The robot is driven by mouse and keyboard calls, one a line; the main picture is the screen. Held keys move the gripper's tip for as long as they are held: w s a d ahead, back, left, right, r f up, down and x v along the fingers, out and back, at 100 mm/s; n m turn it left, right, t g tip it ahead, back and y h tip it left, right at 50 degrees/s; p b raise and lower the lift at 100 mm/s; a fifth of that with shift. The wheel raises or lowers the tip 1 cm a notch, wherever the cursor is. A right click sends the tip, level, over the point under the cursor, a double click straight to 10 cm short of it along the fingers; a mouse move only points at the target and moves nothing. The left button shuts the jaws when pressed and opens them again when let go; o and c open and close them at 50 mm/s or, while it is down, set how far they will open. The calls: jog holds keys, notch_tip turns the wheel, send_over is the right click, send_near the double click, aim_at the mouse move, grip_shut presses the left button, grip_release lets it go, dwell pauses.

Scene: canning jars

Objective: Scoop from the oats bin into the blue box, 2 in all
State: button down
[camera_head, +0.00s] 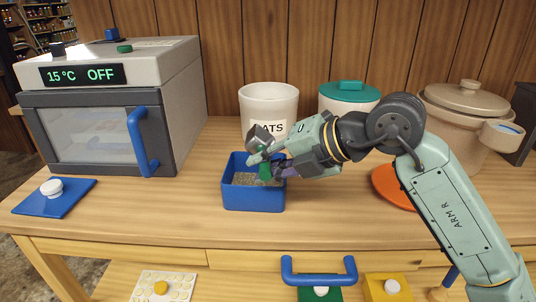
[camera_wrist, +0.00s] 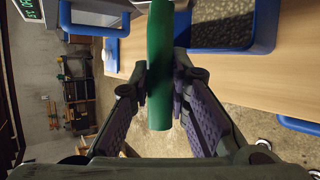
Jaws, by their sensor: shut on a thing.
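My gripper (camera_head: 266,164) is shut on the green handle of a scoop, above the right part of the blue box. The scoop's grey metal bowl (camera_head: 258,137) is raised over the box's back edge and looks tilted; its contents cannot be made out. In the wrist view, the green handle (camera_wrist: 160,75) sits between the purple-padded fingers. The blue box (camera_head: 252,200) stands open on the table with greyish grains inside; it also shows in the wrist view (camera_wrist: 218,50). The white oats bin (camera_head: 268,98) stands behind the box, its label partly hidden by the scoop and gripper.
An oven (camera_head: 85,100) with a blue handle stands at the left. A blue board with a white knob (camera_head: 52,187) lies before it. A green-lidded container (camera_head: 349,92), a beige lidded pot (camera_head: 466,98) and an orange disc (camera_head: 388,188) are at the right, partly behind my arm.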

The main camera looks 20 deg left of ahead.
jog(key=shift+a+r+h+p, duration=0.15)
jog(key=shift+r+h+p, duration=0.25)
jog(key=shift+r+h, duration=0.25)
jog(key=h, duration=0.2)
jog(key=a+n+h+p, duration=0.1)
jog(key=h, duration=0.1)
jog(key=a+t+h+p, duration=0.1)
jog(key=h, duration=0.1)
jog(key=shift+s+n+h, duration=0.25)
jog(key=shift+s+n, duration=0.05)
jog(key=shift+n, duration=0.1)
jog(key=shift+f, duration=0.1)
